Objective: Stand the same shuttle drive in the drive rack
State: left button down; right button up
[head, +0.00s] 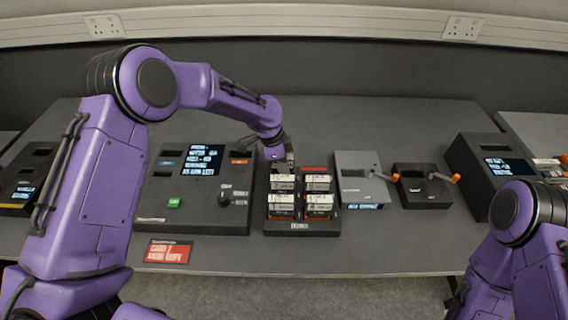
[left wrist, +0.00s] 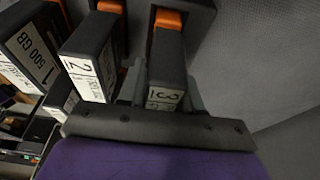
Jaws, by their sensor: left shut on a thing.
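The drive rack (head: 301,228) stands mid-table with several white-labelled drives in two columns. My left gripper (head: 284,163) reaches down at its back left corner. In the left wrist view the left gripper (left wrist: 166,92) is shut on a dark shuttle drive (left wrist: 167,68) labelled 3, one finger on each side. The drive's far end meets an orange piece inside a dark slot frame; I cannot tell if it is fully seated. Drives labelled 2 (left wrist: 88,62) and 1 (left wrist: 35,50) stand beside it. My right gripper is out of view; only its arm shows at right.
A large console (head: 195,215) with a screen and green button stands left of the rack. Grey (head: 358,190) and black (head: 420,187) units with orange-tipped levers stand right of it. A red card (head: 167,252) lies in front. The table behind the rack is clear.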

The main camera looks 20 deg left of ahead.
pick_arm(q)
jog(key=shift+f, duration=0.55)
jog(key=shift+c, duration=1.8)
grip_release()
notch_tip(320, 180, up, 8)
jog(key=p, duration=0.6)
jog(key=shift+f, duration=0.25)
jog(key=shift+d+f, duration=0.1)
